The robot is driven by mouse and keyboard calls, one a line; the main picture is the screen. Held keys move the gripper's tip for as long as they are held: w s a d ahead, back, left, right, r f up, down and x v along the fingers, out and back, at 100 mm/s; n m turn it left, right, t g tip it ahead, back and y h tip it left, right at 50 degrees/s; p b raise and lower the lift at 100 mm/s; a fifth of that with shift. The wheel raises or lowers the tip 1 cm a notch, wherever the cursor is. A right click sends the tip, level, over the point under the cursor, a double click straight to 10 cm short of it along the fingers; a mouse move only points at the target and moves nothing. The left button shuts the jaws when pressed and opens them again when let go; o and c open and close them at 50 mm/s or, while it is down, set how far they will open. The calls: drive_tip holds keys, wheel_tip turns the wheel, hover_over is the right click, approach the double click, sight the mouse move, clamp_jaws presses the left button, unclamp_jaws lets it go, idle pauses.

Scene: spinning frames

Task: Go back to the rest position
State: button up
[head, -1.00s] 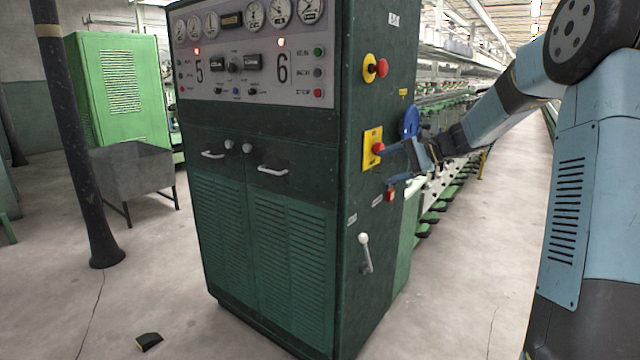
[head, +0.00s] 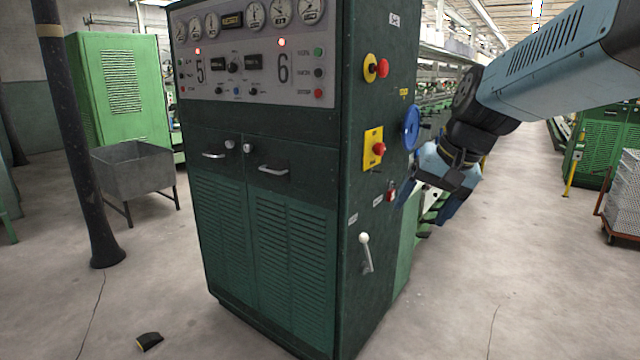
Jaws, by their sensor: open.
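My gripper (head: 424,206) hangs at the right side of the dark green control cabinet (head: 265,230), with its blue fingers pointing down and apart. Nothing shows between them. It is close to the cabinet's side panel; I cannot tell whether it touches. My arm comes in from the upper right and bends down at a dark joint. On the side panel are a red button on a yellow plate (head: 373,149), a blue handwheel (head: 411,127), a small red switch (head: 391,191) and a lever with a white knob (head: 364,240).
A grey metal bin on legs (head: 132,172) and a dark column (head: 75,130) stand at left. A small dark object (head: 149,341) lies on the floor. A wire cart (head: 622,200) stands at right. The floor right of the cabinet is open.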

drive_tip(key=s+d+f+n+t+h, duration=0.1)
drive_tip(key=s+d, duration=0.1)
drive_tip(key=s, duration=0.3)
drive_tip(key=s+d+n+h, duration=0.1)
drive_tip(key=s+d+h, duration=0.1)
drive_tip(key=s, duration=0.4)
drive_tip(key=shift+s+d+f+n+t, duration=0.15)
drive_tip(key=shift+d+f+n+t, duration=0.25)
drive_tip(key=shift+d, duration=0.05)
